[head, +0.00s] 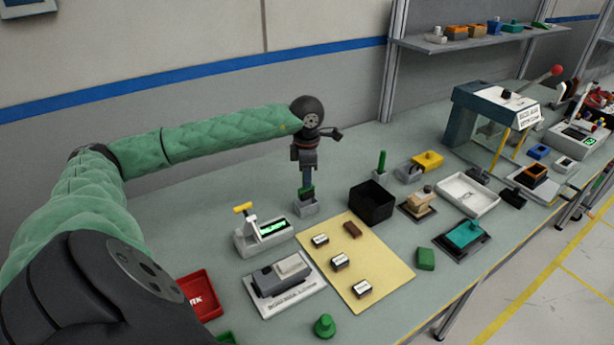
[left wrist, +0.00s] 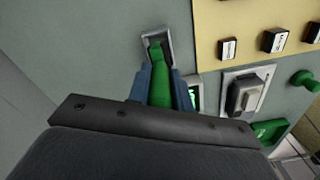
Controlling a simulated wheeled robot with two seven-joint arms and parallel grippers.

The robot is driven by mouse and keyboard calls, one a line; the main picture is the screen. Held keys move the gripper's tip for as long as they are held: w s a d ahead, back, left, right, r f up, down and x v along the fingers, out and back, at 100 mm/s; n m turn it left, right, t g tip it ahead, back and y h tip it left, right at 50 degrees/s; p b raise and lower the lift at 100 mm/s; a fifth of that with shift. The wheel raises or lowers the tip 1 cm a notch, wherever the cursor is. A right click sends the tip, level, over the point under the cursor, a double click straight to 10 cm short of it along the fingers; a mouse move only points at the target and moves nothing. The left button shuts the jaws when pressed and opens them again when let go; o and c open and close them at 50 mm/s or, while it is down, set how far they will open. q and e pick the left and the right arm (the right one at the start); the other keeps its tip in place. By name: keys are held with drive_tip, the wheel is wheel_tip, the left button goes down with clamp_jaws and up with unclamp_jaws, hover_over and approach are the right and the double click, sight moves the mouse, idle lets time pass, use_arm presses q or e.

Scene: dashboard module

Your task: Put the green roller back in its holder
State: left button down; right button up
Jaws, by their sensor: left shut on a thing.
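My left gripper (head: 307,187) points down over the bench and is shut on the green roller (left wrist: 158,75), whose body runs between its two blue fingers. In the head view the lower part of the green roller (head: 305,194) shows just under the fingertips. It meets the opening of a small grey holder (head: 306,209) standing on the bench. In the left wrist view the roller's far end lies at the mouth of this holder (left wrist: 150,46). How deep it sits inside cannot be told. My right gripper is not in view.
A black bin (head: 372,205) and a yellow mat (head: 368,278) with small labelled blocks stand to the right. A grey device with a yellow handle (head: 262,236) is close on the left. Another green peg (head: 382,162) stands upright behind the bin. A red tray (head: 199,296) lies front left.

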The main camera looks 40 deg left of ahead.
use_arm(q)
drive_tip(key=shift+b, duration=0.55)
idle(0.7)
drive_tip(key=shift+f+b, duration=2.15)
drive_tip(key=shift+f, duration=0.45)
drive_tip(key=c, duration=1.2)
unclamp_jaws()
drive_tip(key=shift+o, duration=0.2)
drive_tip(key=shift+r, duration=0.15)
wheel_tip(320, 180, up, 6)
drive_tip(key=shift+r+b, duration=0.1)
drive_tip(key=shift+b, duration=0.75)
drive_tip(key=shift+r, duration=0.7)
